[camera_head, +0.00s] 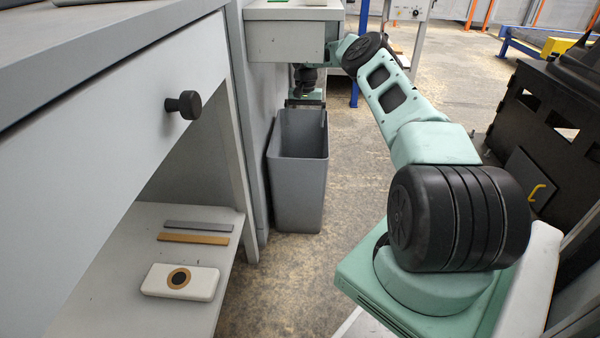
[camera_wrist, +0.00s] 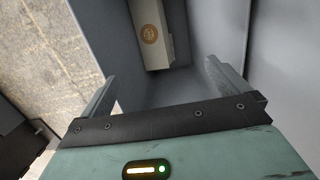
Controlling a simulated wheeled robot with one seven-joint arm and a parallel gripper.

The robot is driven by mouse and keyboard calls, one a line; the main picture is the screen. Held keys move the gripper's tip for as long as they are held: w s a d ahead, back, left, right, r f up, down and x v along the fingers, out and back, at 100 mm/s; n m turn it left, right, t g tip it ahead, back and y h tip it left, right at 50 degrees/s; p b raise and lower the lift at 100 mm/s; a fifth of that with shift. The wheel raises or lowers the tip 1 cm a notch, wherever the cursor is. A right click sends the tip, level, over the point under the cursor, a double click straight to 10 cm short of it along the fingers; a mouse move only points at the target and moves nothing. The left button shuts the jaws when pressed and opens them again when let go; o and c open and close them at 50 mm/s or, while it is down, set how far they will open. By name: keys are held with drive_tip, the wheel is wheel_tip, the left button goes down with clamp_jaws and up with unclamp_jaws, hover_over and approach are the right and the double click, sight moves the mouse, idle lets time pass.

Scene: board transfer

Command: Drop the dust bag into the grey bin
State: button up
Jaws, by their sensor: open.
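The grey bin (camera_head: 298,190) stands on the floor against the end of the workbench, its open top facing up. My gripper (camera_head: 305,102) is over the bin's rim at the far side, small and partly hard to make out. In the wrist view my gripper (camera_wrist: 162,75) is open, its two fingers wide apart with nothing between them. A pale dust bag (camera_wrist: 151,36) with a tan round mark lies inside the bin, beyond the fingertips and apart from them. The bin's inner walls (camera_wrist: 105,50) surround it. The bag in the bin is hidden in the head view.
A knobbed drawer front (camera_head: 120,125) is above.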

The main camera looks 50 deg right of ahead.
drive_tip(key=r, duration=0.1)
drive_tip(key=r+p, duration=0.1)
drive_tip(key=r, duration=0.3)
drive_tip(key=shift+w+d+r+p, duration=0.1)
drive_tip(key=shift+w+d+p, duration=0.15)
drive_tip(key=shift+p, duration=0.1)
